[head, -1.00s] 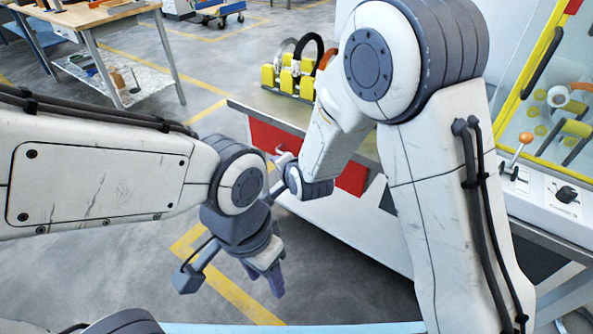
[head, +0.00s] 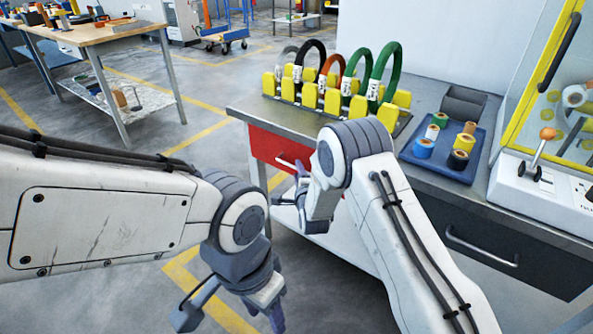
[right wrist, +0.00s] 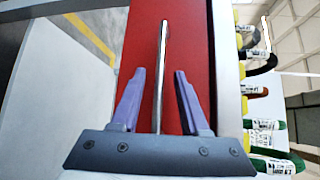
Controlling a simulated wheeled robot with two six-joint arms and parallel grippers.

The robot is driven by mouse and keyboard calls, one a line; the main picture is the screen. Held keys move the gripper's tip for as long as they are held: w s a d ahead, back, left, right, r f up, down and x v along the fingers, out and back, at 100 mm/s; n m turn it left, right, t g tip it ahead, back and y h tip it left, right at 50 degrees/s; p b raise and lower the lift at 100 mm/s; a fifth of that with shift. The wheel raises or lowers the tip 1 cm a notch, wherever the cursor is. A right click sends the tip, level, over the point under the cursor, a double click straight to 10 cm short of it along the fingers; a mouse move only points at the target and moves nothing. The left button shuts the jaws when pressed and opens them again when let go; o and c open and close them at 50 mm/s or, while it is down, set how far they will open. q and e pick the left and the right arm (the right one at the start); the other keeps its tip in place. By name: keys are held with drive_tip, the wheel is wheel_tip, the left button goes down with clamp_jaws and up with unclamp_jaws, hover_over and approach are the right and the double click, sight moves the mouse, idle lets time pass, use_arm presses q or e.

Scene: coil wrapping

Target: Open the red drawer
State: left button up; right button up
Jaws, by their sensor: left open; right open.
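The red drawer (head: 264,146) is in the left part of the workbench front in the head view and looks shut. Its silver handle (head: 284,161) is partly hidden by my right gripper (head: 299,180). In the right wrist view the red drawer front (right wrist: 194,45) fills the middle, and the handle (right wrist: 162,60) stands between the two purple fingers of my right gripper (right wrist: 160,78). The fingers are open, one on each side, with gaps to the handle. My left gripper (head: 270,308) is open and empty over the floor, low and away from the drawer.
On the workbench (head: 285,117) a yellow rack (head: 309,96) holds several coils. A blue tray (head: 473,170) with tape rolls lies to its right. A dark drawer (head: 485,235) sits right of my right arm. The floor left of the bench is clear.

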drive_tip(key=shift+x, duration=1.25)
clamp_jaws()
idle(0.5)
